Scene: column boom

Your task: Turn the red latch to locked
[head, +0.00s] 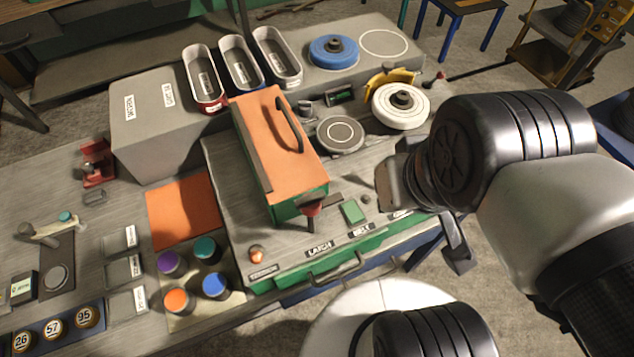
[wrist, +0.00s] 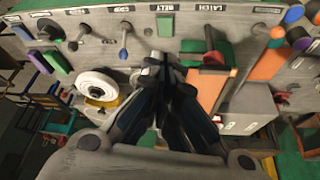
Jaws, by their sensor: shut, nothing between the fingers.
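The red latch (head: 311,208) is a small red piece on a dark stem, at the front end of the orange-topped green box (head: 280,150). The LATCH label (head: 320,247) is on the bench edge in front of it. In the wrist view the bench appears upside down, and the red latch (wrist: 213,58) shows right of my gripper (wrist: 160,62). My gripper is shut and empty, its dark fingers together and apart from the latch. In the head view my arm hides most of the gripper, right of the latch. I cannot read the latch's locked or unlocked setting.
A green block (head: 353,212) and an orange knob (head: 257,254) sit near the latch. A white wheel (head: 415,112) stands behind my gripper. Narrow bins (head: 203,80) stand at the back, and coloured round pieces (head: 205,249) lie at the front left.

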